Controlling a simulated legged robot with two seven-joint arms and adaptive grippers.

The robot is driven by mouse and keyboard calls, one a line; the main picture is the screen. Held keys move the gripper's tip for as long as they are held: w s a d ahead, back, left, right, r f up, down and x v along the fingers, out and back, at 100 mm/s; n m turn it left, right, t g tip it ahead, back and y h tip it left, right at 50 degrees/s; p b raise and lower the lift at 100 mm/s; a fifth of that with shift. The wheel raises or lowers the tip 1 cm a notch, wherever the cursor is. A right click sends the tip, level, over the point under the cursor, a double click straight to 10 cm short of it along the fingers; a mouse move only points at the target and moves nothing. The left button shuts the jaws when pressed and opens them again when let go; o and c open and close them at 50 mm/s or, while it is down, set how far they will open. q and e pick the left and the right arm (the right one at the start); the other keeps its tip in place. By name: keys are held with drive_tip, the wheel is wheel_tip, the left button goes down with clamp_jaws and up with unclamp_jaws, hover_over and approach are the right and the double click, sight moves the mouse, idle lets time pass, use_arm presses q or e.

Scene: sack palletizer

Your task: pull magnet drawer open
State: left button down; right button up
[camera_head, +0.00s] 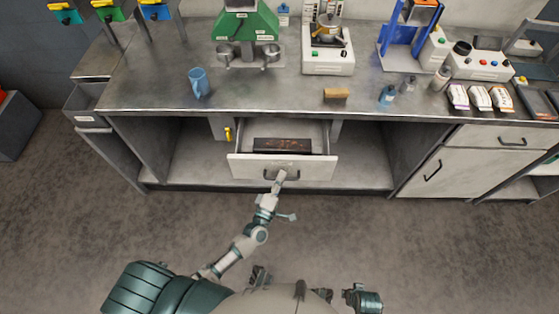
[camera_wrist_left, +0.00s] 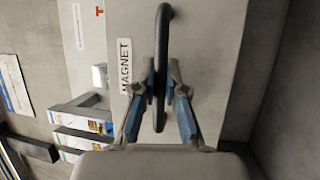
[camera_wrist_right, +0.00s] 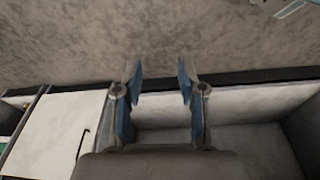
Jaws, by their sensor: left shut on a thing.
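The magnet drawer (camera_head: 240,166) stands pulled out from under the counter in the head view, with a dark block (camera_head: 282,146) inside it. Its front with the MAGNET label (camera_wrist_left: 125,66) fills much of the left wrist view. My left gripper (camera_head: 279,180) is at the drawer's handle. In the left wrist view the blue-padded fingers (camera_wrist_left: 164,90) are closed around the dark bar handle (camera_wrist_left: 162,40). My right gripper (camera_wrist_left: 164,90) is not in that grip; in the right wrist view its fingers (camera_wrist_right: 158,80) are apart with nothing between them.
The counter (camera_head: 300,98) above holds a blue mug (camera_head: 199,83), a green machine (camera_head: 246,40), a sponge-like block (camera_head: 336,96) and several bottles. A cabinet with a closed drawer (camera_head: 490,137) stands at the right. The floor (camera_head: 400,250) before the counter is clear.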

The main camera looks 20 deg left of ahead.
use_arm(q)
drive_tip(key=s, duration=0.1)
drive_tip(key=s+d, duration=0.1)
drive_tip(key=s, duration=0.2)
drive_tip(key=shift+s+d+f+p, duration=0.25)
drive_tip(key=shift+d+p, duration=0.05)
drive_tip(key=shift+d, duration=0.05)
use_arm(e)
drive_tip(key=f, duration=0.2)
drive_tip(key=shift+s+f, duration=0.2)
drive_tip(key=shift+f, duration=0.15)
drive_tip(key=shift+a, duration=0.1)
use_arm(q)
drive_tip(key=c, duration=1.2)
unclamp_jaws()
drive_tip(key=shift+w, duration=0.1)
drive_tip(key=shift+w+d, duration=0.1)
drive_tip(key=shift+w, duration=0.05)
use_arm(e)
drive_tip(key=shift+w, duration=0.1)
use_arm(q)
drive_tip(key=shift+r, duration=0.1)
use_arm(e)
drive_tip(key=shift+d, duration=0.2)
drive_tip(key=shift+d, duration=0.1)
use_arm(q)
drive_tip(key=v, duration=1.2)
